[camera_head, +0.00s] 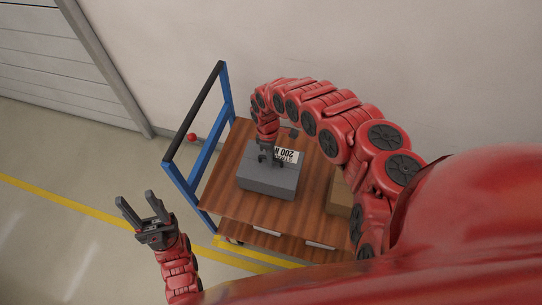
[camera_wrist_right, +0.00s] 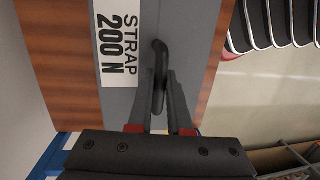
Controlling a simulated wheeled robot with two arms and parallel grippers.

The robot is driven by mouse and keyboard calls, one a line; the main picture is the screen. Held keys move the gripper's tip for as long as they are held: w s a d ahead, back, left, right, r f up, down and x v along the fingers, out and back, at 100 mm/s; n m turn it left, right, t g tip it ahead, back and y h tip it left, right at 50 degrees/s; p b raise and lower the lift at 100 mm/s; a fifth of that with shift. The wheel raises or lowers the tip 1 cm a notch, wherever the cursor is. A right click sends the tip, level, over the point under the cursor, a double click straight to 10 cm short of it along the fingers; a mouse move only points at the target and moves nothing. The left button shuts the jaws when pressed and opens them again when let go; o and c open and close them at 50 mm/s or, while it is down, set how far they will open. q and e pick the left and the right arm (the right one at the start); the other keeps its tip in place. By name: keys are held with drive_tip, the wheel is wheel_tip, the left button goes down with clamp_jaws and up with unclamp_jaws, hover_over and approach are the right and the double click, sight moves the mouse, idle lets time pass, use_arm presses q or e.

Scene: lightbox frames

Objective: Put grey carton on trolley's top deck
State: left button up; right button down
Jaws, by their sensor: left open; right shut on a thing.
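The grey carton (camera_head: 268,182) is on the wooden top deck (camera_head: 238,204) of the trolley in the head view, with a white label facing up. The carton (camera_wrist_right: 195,22) fills the middle of the right wrist view, its label reading "STRAP 200 N". My right gripper (camera_head: 268,157) is above the carton, shut on its black handle (camera_wrist_right: 160,75). Whether the carton's underside fully touches the deck cannot be told. My left gripper (camera_head: 144,206) is open and empty, to the left of the trolley, over the floor.
A brown box (camera_head: 340,194) stands on the deck to the right of the carton, partly behind my right arm. The trolley's blue frame with a black bar (camera_head: 193,112) rises at the deck's left end. A wall stands behind.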

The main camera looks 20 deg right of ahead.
drive_tip(key=shift+w+a+f, duration=0.1)
drive_tip(key=shift+w+f, duration=0.05)
drive_tip(key=shift+f, duration=0.75)
drive_tip(key=c, duration=0.8)
unclamp_jaws()
drive_tip(key=shift+c, duration=0.2)
drive_tip(key=shift+r, duration=0.1)
wheel_tip(320, 180, up, 12)
drive_tip(key=w+b, duration=0.1)
drive_tip(key=shift+w+f+b, duration=0.25)
drive_tip(key=shift+w+b, duration=0.1)
drive_tip(key=shift+b, duration=0.05)
